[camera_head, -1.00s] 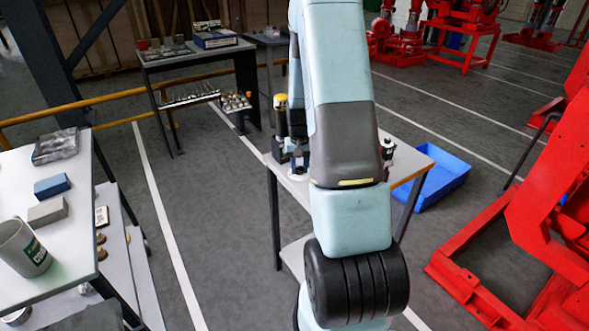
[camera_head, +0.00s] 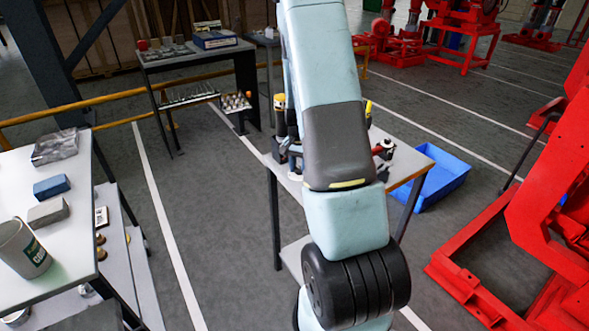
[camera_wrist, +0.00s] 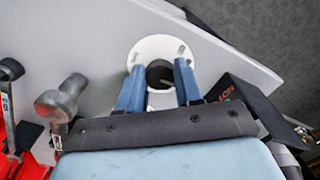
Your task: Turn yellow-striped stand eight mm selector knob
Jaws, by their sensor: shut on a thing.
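In the wrist view, a dark round knob (camera_wrist: 159,74) sits in the middle of a white round plate (camera_wrist: 146,48) with small slots near its rim. My gripper (camera_wrist: 160,67) has its two blue fingers on either side of the knob, shut on it. The lower part of the knob is hidden in shadow between the fingers. In the head view, a yellow-topped item (camera_head: 280,103) and another yellow-topped part (camera_head: 368,108) show at either side of my arm. I cannot tell which belongs to the yellow-striped stand.
The grey table (camera_head: 408,160) carries red and black tools (camera_head: 384,152). In the wrist view, a metal cylinder-headed tool (camera_wrist: 62,98) lies left of my gripper and a dark box (camera_wrist: 240,100) stands right. A blue bin (camera_head: 440,178) is on the floor beyond the table.

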